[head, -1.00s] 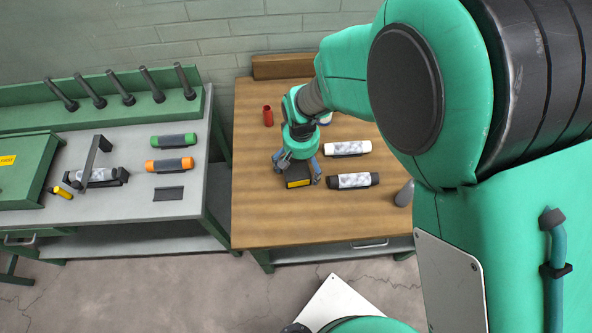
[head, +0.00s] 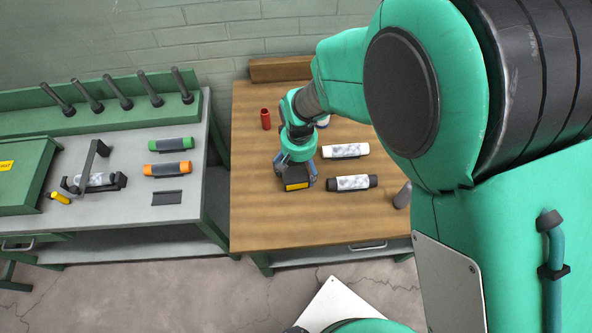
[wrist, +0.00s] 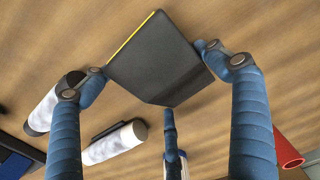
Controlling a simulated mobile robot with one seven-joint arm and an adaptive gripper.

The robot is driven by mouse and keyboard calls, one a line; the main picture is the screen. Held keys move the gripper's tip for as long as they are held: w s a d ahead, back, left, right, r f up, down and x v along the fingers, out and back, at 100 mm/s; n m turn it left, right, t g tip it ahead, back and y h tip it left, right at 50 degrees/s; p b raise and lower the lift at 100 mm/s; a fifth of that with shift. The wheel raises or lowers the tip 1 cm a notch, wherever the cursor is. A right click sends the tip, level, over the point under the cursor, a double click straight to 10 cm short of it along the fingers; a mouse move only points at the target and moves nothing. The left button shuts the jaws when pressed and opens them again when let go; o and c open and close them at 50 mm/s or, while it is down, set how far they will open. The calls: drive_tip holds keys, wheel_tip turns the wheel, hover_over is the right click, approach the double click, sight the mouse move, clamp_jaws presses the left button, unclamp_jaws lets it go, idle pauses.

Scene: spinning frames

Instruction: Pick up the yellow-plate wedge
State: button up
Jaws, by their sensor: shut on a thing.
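The yellow-plate wedge (head: 297,182) is a dark grey block with a yellow strip on its front face, at the left front of the wooden table. In the wrist view the wedge (wrist: 158,62) fills the top middle, with a thin yellow edge on its upper left side. My gripper (head: 295,172) comes down over it from above. In the wrist view its blue fingers (wrist: 155,65) press on the wedge from the left and right, and a third finger is beside its near edge. I cannot tell whether the wedge touches the table.
Two white-labelled rolls (head: 346,150) (head: 352,182) lie right of the wedge. A red cylinder (head: 265,119) stands behind it, and a grey piece (head: 402,195) is at the right. A grey bench (head: 110,202) with a green roll (head: 171,144) and an orange roll (head: 168,169) stands left. The table's front left is clear.

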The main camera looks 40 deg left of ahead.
sight(299, 166)
drive_tip(key=shift+r, duration=0.9)
wheel_tip(299, 166, up, 2)
drive_tip(key=shift+d+r+p, duration=0.1)
drive_tip(key=shift+p, duration=0.35)
drive_tip(key=s+d, duration=0.3)
drive_tip(key=d, duration=0.1)
drive_tip(key=s+d+p, duration=0.1)
drive_tip(key=s+d, duration=0.2)
drive_tip(key=d, duration=0.1)
drive_tip(key=s+d+r, duration=0.1)
drive_tip(key=s+d, duration=0.2)
drive_tip(key=d, duration=0.2)
